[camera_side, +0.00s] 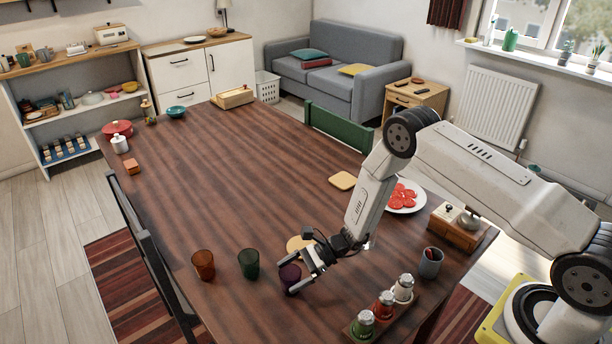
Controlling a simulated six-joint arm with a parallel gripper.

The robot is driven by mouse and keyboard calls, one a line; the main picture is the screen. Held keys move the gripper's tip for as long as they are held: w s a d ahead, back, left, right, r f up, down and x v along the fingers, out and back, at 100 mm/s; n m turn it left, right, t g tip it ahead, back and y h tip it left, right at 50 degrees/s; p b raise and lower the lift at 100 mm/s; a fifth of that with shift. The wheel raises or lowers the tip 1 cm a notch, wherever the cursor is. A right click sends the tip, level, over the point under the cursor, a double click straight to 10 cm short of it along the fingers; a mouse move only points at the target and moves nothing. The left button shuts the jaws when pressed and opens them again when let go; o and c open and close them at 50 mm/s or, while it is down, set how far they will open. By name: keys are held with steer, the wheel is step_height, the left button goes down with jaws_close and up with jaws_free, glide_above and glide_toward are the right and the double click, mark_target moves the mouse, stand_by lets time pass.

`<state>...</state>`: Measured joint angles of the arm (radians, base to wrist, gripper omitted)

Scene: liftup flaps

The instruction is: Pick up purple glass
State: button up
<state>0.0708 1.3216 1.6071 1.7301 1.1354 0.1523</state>
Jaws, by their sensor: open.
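The purple glass (289,277) stands upright on the wooden table, at the right end of a row of three glasses. A green glass (248,263) stands just left of it and an amber glass (203,264) further left. My gripper (294,281) is open and low at the purple glass, with its fingers overlapping the glass in the picture. The right side of the glass is partly hidden by the fingers. I cannot tell whether the fingers touch it.
A yellow coaster (299,243) lies behind the gripper. A caddy of shakers (384,308) stands to the right at the front, with a grey cup (430,262) beyond it. A plate of tomato slices (402,197) is further back. The table's middle (220,180) is clear.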

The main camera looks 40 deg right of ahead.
steer(key=shift+w+a+f, duration=0.1)
steer(key=shift+a, duration=0.15)
stand_by(0.3)
steer(key=c, duration=1.2)
steer(key=shift+o, duration=0.2)
steer(key=shift+r, duration=0.9)
steer(key=s+d+r, duration=0.3)
steer(key=s+r, duration=0.8)
steer(key=s, duration=0.2)
steer(key=shift+s+r, duration=0.15)
steer(key=shift+s, duration=0.2)
